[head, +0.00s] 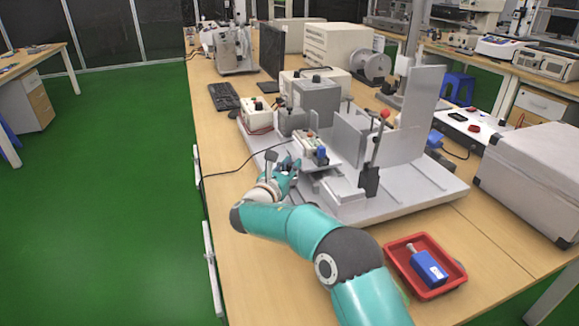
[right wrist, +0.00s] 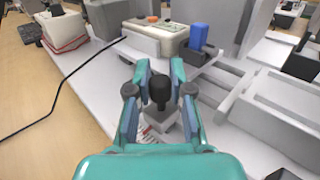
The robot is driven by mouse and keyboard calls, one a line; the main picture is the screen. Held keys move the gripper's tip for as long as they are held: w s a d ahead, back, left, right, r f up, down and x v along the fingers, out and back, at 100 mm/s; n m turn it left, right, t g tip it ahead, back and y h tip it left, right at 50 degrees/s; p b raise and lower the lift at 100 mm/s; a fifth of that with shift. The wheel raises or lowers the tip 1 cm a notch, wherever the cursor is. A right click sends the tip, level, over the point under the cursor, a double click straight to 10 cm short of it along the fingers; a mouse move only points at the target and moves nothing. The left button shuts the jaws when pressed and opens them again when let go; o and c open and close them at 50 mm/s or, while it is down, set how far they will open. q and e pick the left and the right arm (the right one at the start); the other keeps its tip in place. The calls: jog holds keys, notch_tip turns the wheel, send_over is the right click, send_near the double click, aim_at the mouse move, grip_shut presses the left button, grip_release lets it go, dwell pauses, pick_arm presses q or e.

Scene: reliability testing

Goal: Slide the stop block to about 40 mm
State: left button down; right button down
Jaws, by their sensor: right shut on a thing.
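In the right wrist view, a small light-grey block (right wrist: 166,122) with an upright black knob (right wrist: 160,87) stands between the fingers of my right gripper (right wrist: 160,92); I take it as the stop block. The fingers are shut on it from both sides. A printed scale strip (right wrist: 147,137) with reddish marks shows beside the block, but its numbers cannot be read. In the head view my right gripper (head: 285,170) is at the left front side of the grey test rig (head: 405,205), and the block is mostly hidden. My left gripper is not in view.
A small unit with a blue part (head: 321,153) sits just behind my gripper. A black cable (head: 225,173) runs along the table to its left. A red tray (head: 395,245) holding a blue device (head: 430,268) stands at the front right.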

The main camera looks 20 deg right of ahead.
jog(key=c, duration=1)
grip_release()
jog(key=v, duration=1.2)
jog(key=shift+w+a, duration=0.1)
